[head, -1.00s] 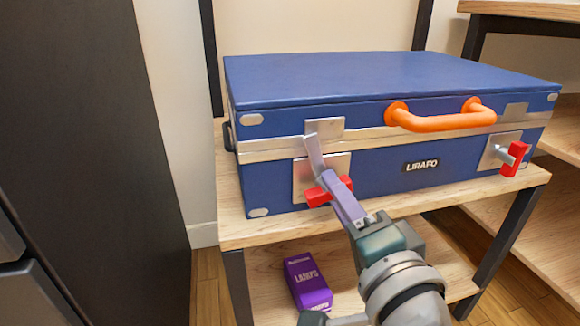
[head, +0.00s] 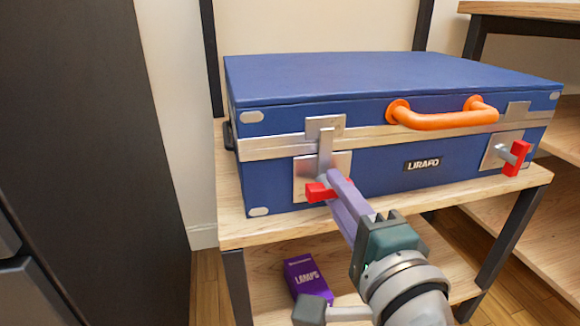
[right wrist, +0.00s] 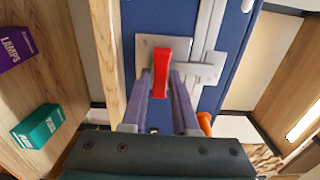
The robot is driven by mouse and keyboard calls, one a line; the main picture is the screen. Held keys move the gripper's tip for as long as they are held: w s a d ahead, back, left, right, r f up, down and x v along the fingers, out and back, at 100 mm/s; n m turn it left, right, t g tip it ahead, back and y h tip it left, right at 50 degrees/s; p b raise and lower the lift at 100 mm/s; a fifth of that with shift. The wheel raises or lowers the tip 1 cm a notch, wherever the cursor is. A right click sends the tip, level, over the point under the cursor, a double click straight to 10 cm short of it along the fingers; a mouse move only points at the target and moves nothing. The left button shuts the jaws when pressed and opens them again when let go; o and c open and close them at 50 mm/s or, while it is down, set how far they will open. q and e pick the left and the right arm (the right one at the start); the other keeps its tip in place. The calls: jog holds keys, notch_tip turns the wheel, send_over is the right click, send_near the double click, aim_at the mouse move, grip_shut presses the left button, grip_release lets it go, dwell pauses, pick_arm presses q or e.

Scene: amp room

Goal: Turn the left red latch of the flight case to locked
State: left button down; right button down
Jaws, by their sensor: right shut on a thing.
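The blue flight case (head: 300,160) stands closed on a wooden shelf. Its left red latch (head: 316,192) has a red handle lying roughly level on a silver plate. Its silver tongue (head: 325,145) points straight up across the seam onto the upper plate (head: 325,124). My right gripper (head: 336,185) is shut on the red handle; the right wrist view shows the handle (right wrist: 161,70) between both purple fingers. The right red latch (head: 517,158) has its handle upright, and its tongue is hard to make out. My left gripper is not in view.
An orange carry handle (head: 440,117) sticks out of the case front. The wooden shelf (head: 240,229) edge runs below the case. A purple LAMPS box (head: 308,277) stands on the lower shelf. A teal box (right wrist: 38,127) shows in the right wrist view. A dark cabinet (head: 90,150) stands at left.

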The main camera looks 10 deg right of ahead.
jog(key=c, duration=0.7)
grip_release()
jog(key=s+p, duration=0.2)
jog(key=s, duration=0.8)
jog(key=shift+d+p, duration=0.15)
jog(key=shift+p, duration=0.25)
